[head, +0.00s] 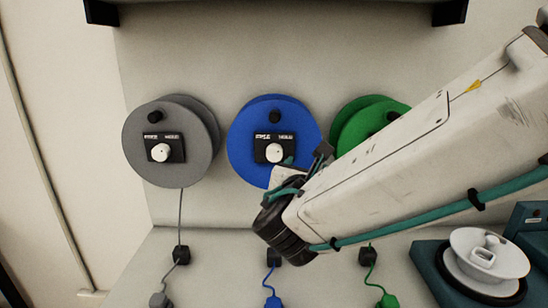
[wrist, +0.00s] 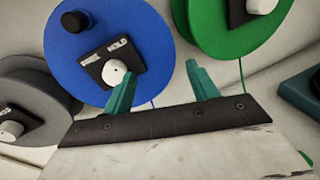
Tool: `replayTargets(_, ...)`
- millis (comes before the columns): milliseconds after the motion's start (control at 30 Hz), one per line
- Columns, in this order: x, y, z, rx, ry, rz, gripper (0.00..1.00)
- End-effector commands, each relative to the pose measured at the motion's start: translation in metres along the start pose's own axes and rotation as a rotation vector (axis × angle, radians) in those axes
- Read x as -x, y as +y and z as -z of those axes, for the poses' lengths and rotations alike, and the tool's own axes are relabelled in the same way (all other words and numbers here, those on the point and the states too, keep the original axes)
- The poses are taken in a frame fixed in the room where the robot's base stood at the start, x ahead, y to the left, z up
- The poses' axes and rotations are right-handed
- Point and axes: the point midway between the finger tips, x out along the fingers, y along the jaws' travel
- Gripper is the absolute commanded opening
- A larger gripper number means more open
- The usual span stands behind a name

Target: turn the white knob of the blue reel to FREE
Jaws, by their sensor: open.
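The blue reel (head: 243,153) hangs on the wall between a grey and a green reel. Its black plate carries lettering that reads FREE at left and HOLD at right in the wrist view. The white knob (head: 274,153) sits on that plate; in the wrist view the knob (wrist: 115,72) is just left of the left fingertip. Which word it points to is too small to tell. My gripper (wrist: 158,78) is open and empty, its teal fingers in front of the lower right of the blue reel. Contact with the knob cannot be told.
The grey reel (head: 137,141) is at left and the green reel (head: 352,127) at right, partly behind my arm. Cords hang below to plugs on the counter. A white dish-like object (head: 510,259) stands on a teal base at lower right. A dark shelf edge (head: 280,3) runs above.

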Motion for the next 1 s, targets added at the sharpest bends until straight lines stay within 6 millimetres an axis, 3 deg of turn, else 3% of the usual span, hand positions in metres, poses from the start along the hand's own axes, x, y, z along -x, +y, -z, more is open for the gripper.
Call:
replayTargets(33, 0.005, 0.023, 0.007, 0.060, -0.011, -0.072, 0.58)
replayTargets(100, 0.011, 0.045, 0.013, 0.122, -0.027, -0.146, 0.58)
replayTargets(200, 0.015, 0.062, 0.017, 0.166, -0.042, -0.201, 0.58)
replayTargets(700, -0.051, 0.078, 0.016, 0.174, -0.045, -0.209, 0.58)
replayTargets(1000, -0.059, 0.080, 0.015, 0.173, -0.046, -0.210, 0.58)
